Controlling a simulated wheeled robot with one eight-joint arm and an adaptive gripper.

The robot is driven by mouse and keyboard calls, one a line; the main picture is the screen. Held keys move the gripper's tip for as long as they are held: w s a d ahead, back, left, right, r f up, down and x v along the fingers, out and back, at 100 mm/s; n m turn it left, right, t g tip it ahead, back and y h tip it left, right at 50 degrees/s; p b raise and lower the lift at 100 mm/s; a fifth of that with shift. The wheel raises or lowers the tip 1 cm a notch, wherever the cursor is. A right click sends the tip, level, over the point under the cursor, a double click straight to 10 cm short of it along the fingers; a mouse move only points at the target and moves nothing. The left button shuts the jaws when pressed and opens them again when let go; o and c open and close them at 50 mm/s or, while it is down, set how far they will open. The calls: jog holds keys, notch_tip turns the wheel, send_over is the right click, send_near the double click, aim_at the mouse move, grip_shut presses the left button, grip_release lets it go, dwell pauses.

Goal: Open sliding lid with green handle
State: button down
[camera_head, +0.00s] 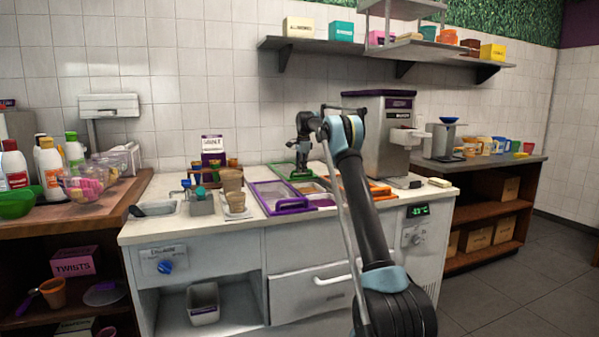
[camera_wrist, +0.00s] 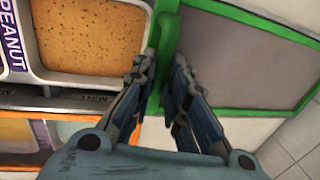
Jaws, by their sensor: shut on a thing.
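The green-framed sliding lid (camera_wrist: 245,60) with a grey panel fills the upper right of the wrist view. Its green handle (camera_wrist: 160,50) runs between my gripper's fingers (camera_wrist: 158,78), which are shut on it. In the head view, the green lid (camera_head: 281,169) lies at the back of the white counter, with my gripper (camera_head: 301,172) over it. A tub of tan crumbs labelled PEANUT (camera_wrist: 95,35) shows uncovered beside the handle in the wrist view.
A purple-framed lid (camera_head: 287,210) lies at the front of the counter, and an orange-framed lid (camera_head: 378,190) is to the right. Cups (camera_head: 232,180) stand left of the lids. A steel machine (camera_head: 380,130) stands at the back right.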

jog(key=shift+d, duration=0.1)
jog(key=c, duration=1.6)
grip_release()
jog(key=shift+s+d+r, duration=0.15)
jog(key=shift+s+r, duration=0.2)
jog(key=shift+r, duration=1.6)
jog(key=shift+s+d+r, duration=0.1)
jog(key=shift+s+r, duration=0.2)
jog(key=shift+r, duration=1.6)
jog(key=shift+s+d+r, duration=0.15)
jog(key=shift+s+r, duration=0.2)
jog(key=shift+r, duration=1.6)
